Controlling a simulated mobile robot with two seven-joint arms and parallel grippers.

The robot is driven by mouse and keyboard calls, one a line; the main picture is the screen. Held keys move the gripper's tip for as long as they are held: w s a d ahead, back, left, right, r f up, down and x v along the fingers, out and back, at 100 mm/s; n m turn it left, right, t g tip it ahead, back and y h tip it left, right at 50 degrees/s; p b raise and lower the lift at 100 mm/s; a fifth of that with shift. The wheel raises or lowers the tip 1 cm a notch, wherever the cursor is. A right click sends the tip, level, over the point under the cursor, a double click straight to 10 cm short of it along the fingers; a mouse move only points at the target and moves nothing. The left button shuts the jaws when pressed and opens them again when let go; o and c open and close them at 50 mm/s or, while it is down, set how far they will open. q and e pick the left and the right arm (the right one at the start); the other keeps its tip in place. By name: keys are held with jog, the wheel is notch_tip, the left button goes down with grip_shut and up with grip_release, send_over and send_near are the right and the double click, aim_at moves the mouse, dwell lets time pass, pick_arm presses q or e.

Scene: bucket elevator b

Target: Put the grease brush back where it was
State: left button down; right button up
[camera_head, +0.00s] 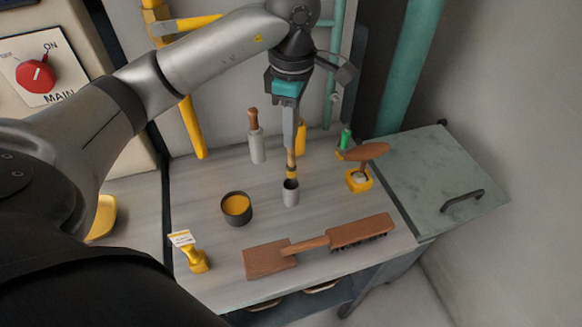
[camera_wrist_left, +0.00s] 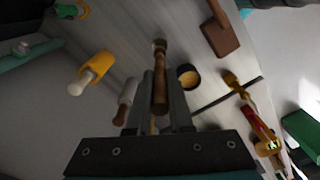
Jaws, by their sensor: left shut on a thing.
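My left gripper (camera_head: 290,143) points down over the bench and is shut on the grease brush (camera_head: 291,162), which has a slim wooden handle. In the left wrist view the brush (camera_wrist_left: 160,92) lies between the two fingers of the left gripper (camera_wrist_left: 160,76). A dark pot of yellow grease (camera_head: 237,209) stands left of the cup; it also shows in the left wrist view (camera_wrist_left: 189,77). My right gripper is not in view.
A large wooden bristle brush (camera_head: 360,232) lies at the bench front. A yellow stand with a white label (camera_head: 195,259) is front left. A grey wood-handled tool (camera_head: 256,143) stands behind, and a yellow block with a wooden-topped tool (camera_head: 358,181) is at right.

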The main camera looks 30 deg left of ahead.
aim_at(291, 165)
pick_arm(q)
notch_tip(291, 165, down, 10)
jog(key=shift+r, duration=0.1)
dwell(0.4)
jog(key=shift+f+b, duration=0.25)
jog(key=shift+b, duration=0.1)
jog(key=c, duration=0.8)
grip_release()
jog(key=shift+r, duration=0.1)
jog(key=shift+r, duration=0.1)
notch_tip(291, 165, up, 12)
jog(key=shift+d+r+p, duration=0.1)
jog(key=shift+p, duration=0.2)
